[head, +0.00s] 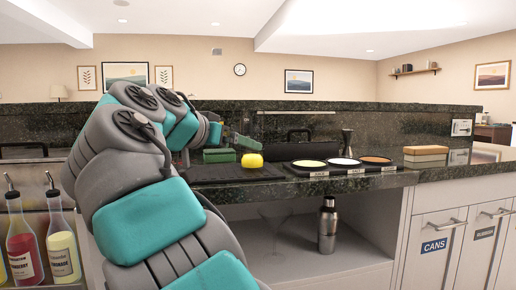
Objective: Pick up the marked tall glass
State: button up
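I cannot make out a marked tall glass with certainty. A faint transparent glass shape (275,228) stands on the shelf under the counter, left of the steel shaker; I see no mark on it. My grey and teal arm rises across the left of the head view and bends toward the counter. My gripper (236,141) seems to be at its far end, above the dark mat. It is small and partly hidden by the arm, and its fingers cannot be read clearly.
A yellow item (252,160) and a green block (219,156) rest on the dark mat (235,174). A rimmer tray (340,168) sits to the right. A steel shaker (327,225) stands on the shelf. Syrup bottles (62,250) stand at left. Tan blocks (426,153) lie at right.

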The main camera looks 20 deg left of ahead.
jog(key=shift+w+a, duration=0.15)
jog(key=shift+w, duration=0.05)
jog(key=shift+x, duration=0.85)
jog(key=shift+r+p+x, duration=0.15)
jog(key=shift+p+x, duration=0.05)
jog(key=shift+x, duration=1.25)
jog(key=shift+r+p+x, duration=0.1)
jog(key=shift+p+x, duration=0.1)
jog(key=shift+x, duration=1.2)
grip_shut()
